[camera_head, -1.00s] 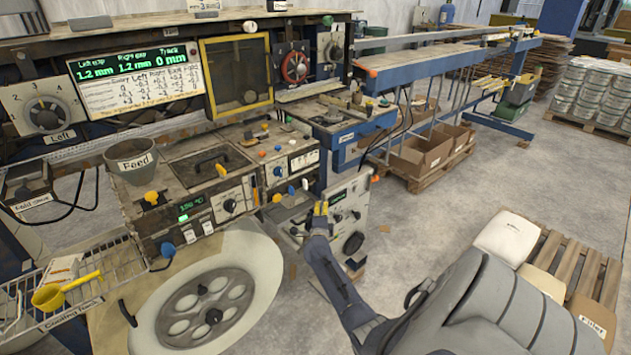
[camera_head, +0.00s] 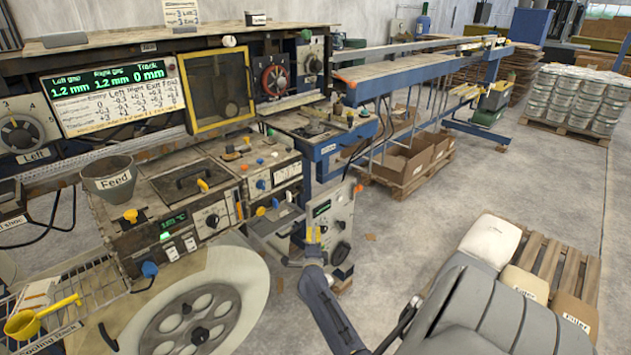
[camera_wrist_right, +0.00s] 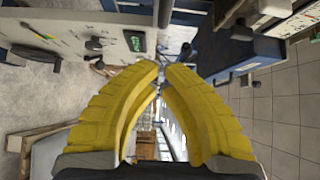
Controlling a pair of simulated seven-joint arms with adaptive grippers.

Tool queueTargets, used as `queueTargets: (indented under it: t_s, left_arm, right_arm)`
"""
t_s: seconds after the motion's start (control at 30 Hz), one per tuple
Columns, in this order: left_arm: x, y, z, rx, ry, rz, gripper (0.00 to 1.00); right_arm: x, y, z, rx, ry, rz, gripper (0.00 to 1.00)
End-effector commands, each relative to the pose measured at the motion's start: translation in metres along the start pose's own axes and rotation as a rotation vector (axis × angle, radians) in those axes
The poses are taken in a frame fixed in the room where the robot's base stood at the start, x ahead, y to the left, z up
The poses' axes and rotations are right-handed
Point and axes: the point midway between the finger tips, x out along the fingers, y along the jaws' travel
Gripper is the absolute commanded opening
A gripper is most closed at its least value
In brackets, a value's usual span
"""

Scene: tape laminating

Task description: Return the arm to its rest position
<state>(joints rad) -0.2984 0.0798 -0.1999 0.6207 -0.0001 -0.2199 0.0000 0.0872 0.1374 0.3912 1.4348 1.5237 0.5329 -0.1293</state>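My right gripper (camera_head: 313,240), with yellow fingers, is low in front of the machine, beside the grey control box (camera_head: 330,222) with a small green display. In the right wrist view the two yellow fingertips (camera_wrist_right: 163,70) meet or nearly meet, with nothing seen between them. My right arm reaches up to it from the bottom of the head view. My left gripper is not in view.
The machine's bench with knobs and a Feed funnel (camera_head: 113,178) fills the left. A large spoked wheel (camera_head: 190,325) is below it. A yellow scoop (camera_head: 38,318) lies on the rack at lower left. A pallet (camera_head: 560,265) with sacks stands at right. Open grey floor lies between.

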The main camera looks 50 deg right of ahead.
Motion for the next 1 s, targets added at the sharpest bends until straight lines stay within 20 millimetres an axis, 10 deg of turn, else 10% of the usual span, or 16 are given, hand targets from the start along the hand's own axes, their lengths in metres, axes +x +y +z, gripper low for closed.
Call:
queueTargets:
  t_s: [0.7, 0.83, 1.0]
  left_arm:
    - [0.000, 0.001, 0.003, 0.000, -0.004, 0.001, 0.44]
    - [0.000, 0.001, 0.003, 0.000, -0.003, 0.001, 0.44]
    - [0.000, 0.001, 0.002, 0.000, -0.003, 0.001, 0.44]
  right_arm:
    - [-0.053, -0.002, 0.013, -0.073, -0.057, -0.028, 0.00]
    - [-0.064, 0.032, 0.047, -0.289, -0.181, -0.033, 0.00]
    - [-0.108, 0.119, 0.097, -0.637, -0.417, 0.003, 0.00]
